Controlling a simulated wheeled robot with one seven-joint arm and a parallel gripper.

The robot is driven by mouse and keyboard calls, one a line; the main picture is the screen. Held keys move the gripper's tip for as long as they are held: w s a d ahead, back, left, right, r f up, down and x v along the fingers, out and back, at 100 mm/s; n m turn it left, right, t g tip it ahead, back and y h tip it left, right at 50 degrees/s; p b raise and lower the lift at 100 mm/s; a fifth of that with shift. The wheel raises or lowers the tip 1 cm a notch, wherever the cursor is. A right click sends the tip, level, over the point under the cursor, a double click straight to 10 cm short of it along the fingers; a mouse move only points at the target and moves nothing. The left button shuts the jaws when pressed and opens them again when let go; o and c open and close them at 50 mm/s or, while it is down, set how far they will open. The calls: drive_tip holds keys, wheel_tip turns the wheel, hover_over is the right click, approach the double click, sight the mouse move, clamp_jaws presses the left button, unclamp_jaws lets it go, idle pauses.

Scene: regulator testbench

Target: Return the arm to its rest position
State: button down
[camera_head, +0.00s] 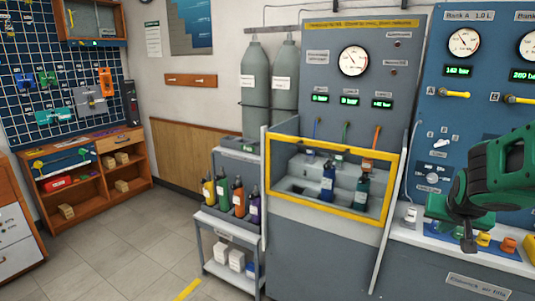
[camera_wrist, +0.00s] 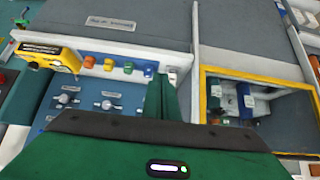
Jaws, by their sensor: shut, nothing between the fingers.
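My gripper (camera_head: 467,245) is at the right of the head view, at the end of my green arm. It hangs in front of the blue bench panel (camera_head: 440,115), over the white ledge (camera_head: 415,234). In the wrist view its green fingers (camera_wrist: 162,98) are together and empty. The row of coloured knobs (camera_wrist: 119,66) lies beyond the fingers in that view. I cannot tell whether the fingertips touch anything.
A grey test bench (camera_head: 315,80) with a yellow-framed bay (camera_head: 330,203) stands left of my gripper, with bottles inside. A cart (camera_head: 215,222) holds several coloured bottles. An orange shelf (camera_head: 95,192) stands far left. The floor (camera_head: 110,255) at left is clear.

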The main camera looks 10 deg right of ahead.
drive_tip(key=s+a+f+n+g+y, duration=0.1)
drive_tip(key=s+a+g+y, duration=0.4)
drive_tip(key=s+a, duration=1)
drive_tip(key=shift+s+f+n+g+y, duration=0.35)
drive_tip(key=shift+s+f+g, duration=0.3)
drive_tip(key=shift+s, duration=0.5)
drive_tip(key=shift+a, duration=0.1)
